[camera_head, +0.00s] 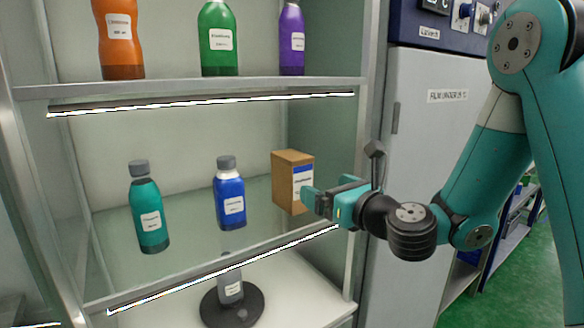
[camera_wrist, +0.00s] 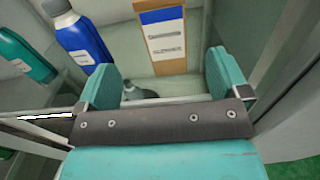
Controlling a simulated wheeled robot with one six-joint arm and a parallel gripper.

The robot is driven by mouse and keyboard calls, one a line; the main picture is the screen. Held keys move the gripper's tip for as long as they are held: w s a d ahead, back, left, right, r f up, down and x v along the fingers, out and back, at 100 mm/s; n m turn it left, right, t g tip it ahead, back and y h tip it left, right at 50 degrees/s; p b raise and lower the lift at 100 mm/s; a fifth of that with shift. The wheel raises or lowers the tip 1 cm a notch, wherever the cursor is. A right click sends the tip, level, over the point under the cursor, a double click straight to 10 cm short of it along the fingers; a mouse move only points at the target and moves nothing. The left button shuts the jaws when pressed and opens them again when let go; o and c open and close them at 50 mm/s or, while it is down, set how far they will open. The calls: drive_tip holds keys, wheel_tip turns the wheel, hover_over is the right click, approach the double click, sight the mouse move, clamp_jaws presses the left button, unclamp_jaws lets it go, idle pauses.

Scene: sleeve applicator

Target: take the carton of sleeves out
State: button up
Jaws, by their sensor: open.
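The carton of sleeves (camera_head: 287,183) is a brown box with a white and blue label. It stands upright at the right end of the middle glass shelf (camera_head: 185,253). In the wrist view the carton (camera_wrist: 163,62) is ahead, between and beyond the two teal fingers. My gripper (camera_head: 318,198) is at the shelf's front right, just in front of the carton. In the wrist view my gripper (camera_wrist: 164,82) is open with nothing between its fingers. In the head view a finger overlaps the carton's lower right side; I cannot tell whether it touches.
A blue bottle (camera_head: 229,200) stands left of the carton, and a teal bottle (camera_head: 149,215) farther left. The cabinet's right post (camera_head: 362,200) is close to my gripper. The upper shelf (camera_head: 190,87) holds orange, green and purple bottles. A grey bottle stands on a black disc (camera_head: 232,308) below.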

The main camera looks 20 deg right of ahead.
sight(303, 173)
drive_tip(key=p+x, duration=0.1)
drive_tip(key=x, duration=0.1)
drive_tip(key=p+x, duration=0.4)
drive_tip(key=shift+r, duration=0.3)
drive_tip(key=shift+w+a+f+p, duration=0.1)
drive_tip(key=shift+w+f+p, duration=0.05)
drive_tip(key=shift+w+p, duration=0.15)
drive_tip(key=shift+w+a+f+p, duration=0.1)
drive_tip(key=shift+w+p, duration=0.05)
drive_tip(key=shift+w, duration=0.3)
drive_tip(key=p+x, duration=0.4)
drive_tip(key=p, duration=0.1)
drive_tip(key=shift+w+d+r, duration=0.15)
drive_tip(key=shift+w+r, duration=0.05)
drive_tip(key=shift+r, duration=0.1)
drive_tip(key=shift+w+f+p, duration=0.3)
drive_tip(key=shift+w+p, duration=0.1)
drive_tip(key=c, duration=1.1)
drive_tip(key=shift+r, duration=0.1)
drive_tip(key=shift+c, duration=0.6)
